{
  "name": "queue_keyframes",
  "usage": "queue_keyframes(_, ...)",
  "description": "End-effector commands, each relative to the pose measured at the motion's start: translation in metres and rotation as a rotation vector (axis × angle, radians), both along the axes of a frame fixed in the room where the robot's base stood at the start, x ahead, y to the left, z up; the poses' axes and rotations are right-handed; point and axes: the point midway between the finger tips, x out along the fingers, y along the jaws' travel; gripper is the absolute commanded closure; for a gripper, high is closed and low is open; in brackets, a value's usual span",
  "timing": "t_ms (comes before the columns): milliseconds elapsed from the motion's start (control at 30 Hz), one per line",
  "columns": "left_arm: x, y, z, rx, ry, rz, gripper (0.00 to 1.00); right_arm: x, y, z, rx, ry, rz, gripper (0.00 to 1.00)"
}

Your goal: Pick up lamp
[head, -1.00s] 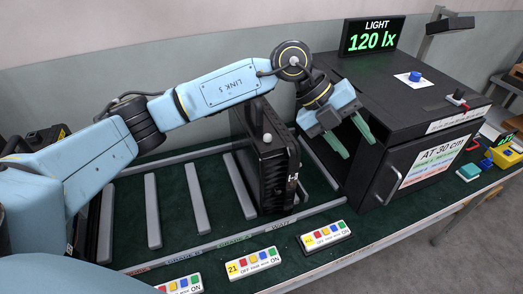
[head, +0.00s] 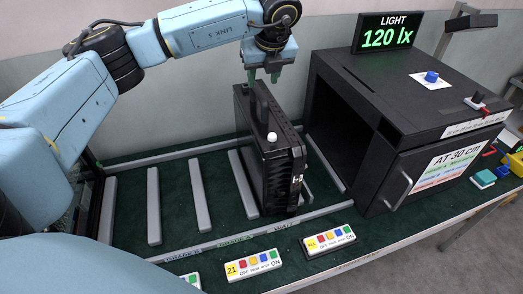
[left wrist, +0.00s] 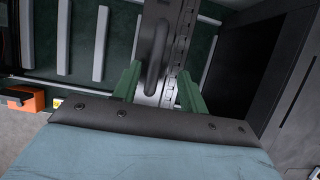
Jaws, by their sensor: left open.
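The lamp (head: 277,160) is a black floodlight housing with a handle on top and a white knob. It stands upright on the green bench between grey divider bars, left of the black box. My left gripper (head: 263,77) is above the lamp's top handle, pointing down. In the left wrist view the green fingers (left wrist: 158,86) are spread and apart, with the lamp's top (left wrist: 168,50) and its long handle (left wrist: 158,48) beyond and between them. Whether the fingers reach the handle's height I cannot tell. My right gripper is not in view.
The black test box (head: 400,125), open toward the lamp, stands at right with a light display (head: 386,36) behind its top. Several grey bars (head: 200,195) divide the bench. Remotes (head: 253,265) lie along the front edge. The bays left of the lamp are empty.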

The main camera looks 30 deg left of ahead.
Motion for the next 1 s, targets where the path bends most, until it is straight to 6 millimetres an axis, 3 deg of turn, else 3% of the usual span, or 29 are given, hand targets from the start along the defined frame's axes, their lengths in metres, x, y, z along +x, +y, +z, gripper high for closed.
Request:
queue_keyframes(167, 0.002, 0.004, -0.011, 0.000, 0.002, -0.001, 0.57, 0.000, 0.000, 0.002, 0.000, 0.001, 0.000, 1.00)
queue_keyframes(500, 0.008, 0.020, -0.052, -0.001, 0.002, -0.002, 0.57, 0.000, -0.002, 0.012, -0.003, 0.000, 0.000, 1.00)
queue_keyframes(1000, 0.009, 0.021, -0.057, -0.001, 0.000, -0.003, 0.57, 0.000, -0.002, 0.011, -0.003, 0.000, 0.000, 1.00)
